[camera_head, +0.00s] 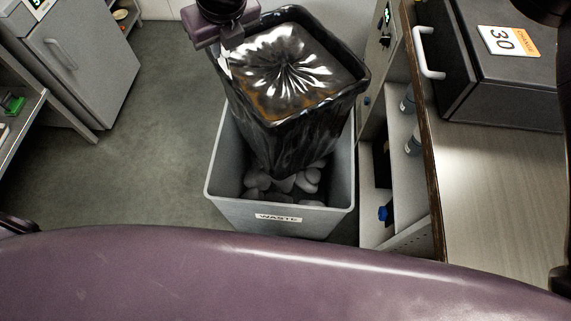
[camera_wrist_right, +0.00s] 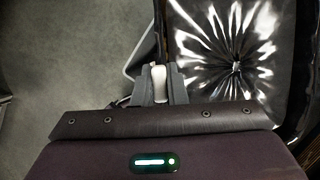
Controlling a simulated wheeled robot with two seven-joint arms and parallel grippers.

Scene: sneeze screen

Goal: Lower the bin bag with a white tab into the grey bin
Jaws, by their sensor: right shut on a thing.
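The black, glossy bin bag (camera_head: 290,70) has a gathered, puckered top and hangs slightly tilted over the grey bin (camera_head: 213,165). Its lower end is inside the bin's opening, above grey rounded lumps (camera_head: 285,184). My right gripper (camera_head: 227,57) is at the bag's upper left corner. In the right wrist view its fingers (camera_wrist_right: 160,84) are shut on the white tab (camera_wrist_right: 158,76) at the edge of the bag (camera_wrist_right: 215,55). The tab also shows just below the gripper in the head view (camera_head: 224,67). My left gripper is not in view.
A counter (camera_head: 510,165) with a dark case (camera_head: 510,75) labelled 30 stands at the right, above shelves with bottles (camera_head: 412,140). A grey cabinet (camera_head: 85,60) and a shelf are at the left. The floor (camera_head: 150,150) left of the bin is clear.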

